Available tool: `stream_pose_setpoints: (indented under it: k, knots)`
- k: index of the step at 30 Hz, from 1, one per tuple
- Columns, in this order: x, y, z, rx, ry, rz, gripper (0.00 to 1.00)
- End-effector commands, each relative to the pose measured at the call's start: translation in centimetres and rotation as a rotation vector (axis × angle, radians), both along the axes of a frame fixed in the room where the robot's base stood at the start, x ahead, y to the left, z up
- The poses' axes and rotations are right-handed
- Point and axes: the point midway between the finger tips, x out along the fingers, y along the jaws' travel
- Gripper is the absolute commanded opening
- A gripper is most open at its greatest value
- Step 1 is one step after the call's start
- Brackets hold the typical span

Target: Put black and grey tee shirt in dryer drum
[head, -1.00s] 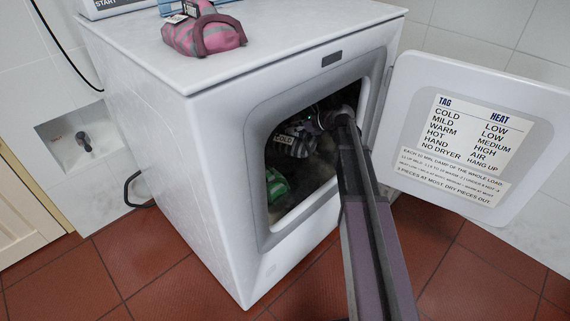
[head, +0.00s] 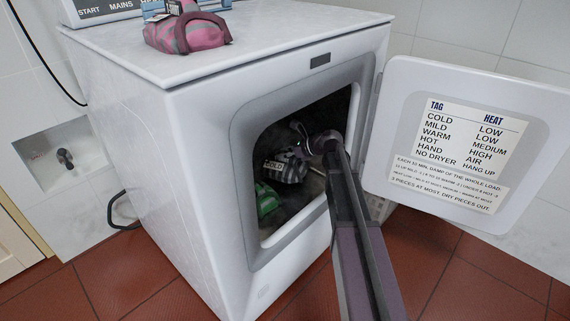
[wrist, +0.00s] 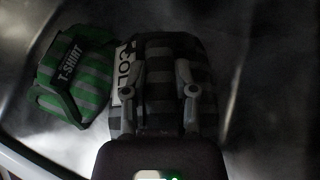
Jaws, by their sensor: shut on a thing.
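The black and grey striped tee shirt (head: 287,168) is a folded bundle inside the dryer drum, with a white tag partly reading "COL" in the wrist view (wrist: 165,50). My gripper (wrist: 160,82) is shut on the shirt, its fingers lying over the stripes. In the head view my gripper (head: 302,146) reaches through the open dryer mouth. The drum (wrist: 265,90) shows as dark metal around the shirt. Whether the shirt touches the drum floor, I cannot tell.
A green and grey tee shirt (wrist: 75,75) lies in the drum just left of the held shirt. The dryer door (head: 395,150) stands open at right, bearing a tag and heat chart (head: 470,140). A pink and grey bundle (head: 187,33) sits on the dryer top (head: 270,45).

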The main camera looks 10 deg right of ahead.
Motion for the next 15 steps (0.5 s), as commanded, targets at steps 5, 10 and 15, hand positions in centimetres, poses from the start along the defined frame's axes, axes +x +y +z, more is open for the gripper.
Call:
stream_pose_setpoints:
  k: [5,10,15]
  knots:
    - [0.0,0.0,0.0,0.001,0.000,0.000,0.00]
    - [0.0,-0.1,-0.5,0.001,0.000,-0.001,0.00]
    - [0.0,-0.1,-1.8,0.001,0.000,-0.001,0.00]
